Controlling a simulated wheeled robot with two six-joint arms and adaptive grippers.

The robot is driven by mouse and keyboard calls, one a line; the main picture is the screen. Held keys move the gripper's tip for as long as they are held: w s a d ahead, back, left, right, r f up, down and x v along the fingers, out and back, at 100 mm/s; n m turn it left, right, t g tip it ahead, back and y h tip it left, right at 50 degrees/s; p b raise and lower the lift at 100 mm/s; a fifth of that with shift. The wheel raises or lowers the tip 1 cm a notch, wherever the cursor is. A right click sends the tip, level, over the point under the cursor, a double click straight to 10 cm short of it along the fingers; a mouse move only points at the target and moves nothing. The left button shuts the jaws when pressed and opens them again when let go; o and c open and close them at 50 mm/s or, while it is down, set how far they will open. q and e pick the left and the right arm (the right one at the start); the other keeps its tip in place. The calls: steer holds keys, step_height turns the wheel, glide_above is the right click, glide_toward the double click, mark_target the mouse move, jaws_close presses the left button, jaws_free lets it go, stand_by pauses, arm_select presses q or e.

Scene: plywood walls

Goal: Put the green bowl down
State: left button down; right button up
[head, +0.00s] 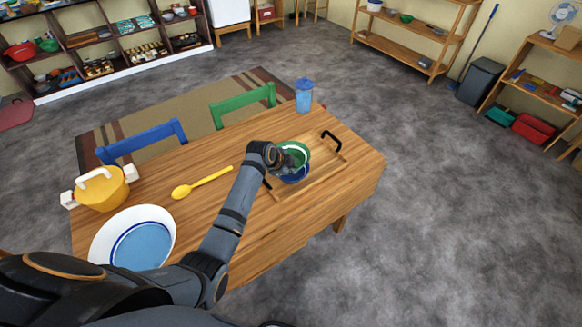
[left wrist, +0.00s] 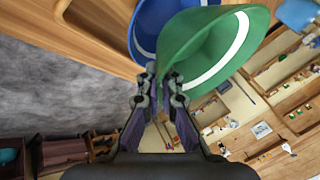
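The green bowl (head: 303,151) with a white band is at the wooden tray on the table. It also fills the upper middle of the left wrist view (left wrist: 205,50), looking tilted there. My left gripper (head: 287,161) is shut on its rim; the fingertips (left wrist: 165,84) meet at the bowl's edge. A blue bowl (head: 293,178) is directly below the green bowl and shows behind it in the left wrist view (left wrist: 150,22). Whether the two bowls touch, I cannot tell. My gripper hides part of both bowls. My right gripper is not in view.
The wooden tray (head: 325,175) has black handles. A blue lidded container (head: 304,96) stands behind it. A yellow spoon (head: 202,182), a yellow pot (head: 103,190) and a white-rimmed blue plate (head: 140,243) lie left. The table's right end (head: 362,163) is bare.

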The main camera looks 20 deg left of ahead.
arm_select(q)
steer(key=shift+f, duration=0.65)
steer(key=c, duration=1.5)
jaws_free()
steer(key=shift+r, duration=0.1)
steer(key=v, duration=1.3)
steer(key=shift+w+d+r+b, duration=0.1)
steer(key=shift+w+b, duration=0.05)
steer(key=shift+b, duration=0.2)
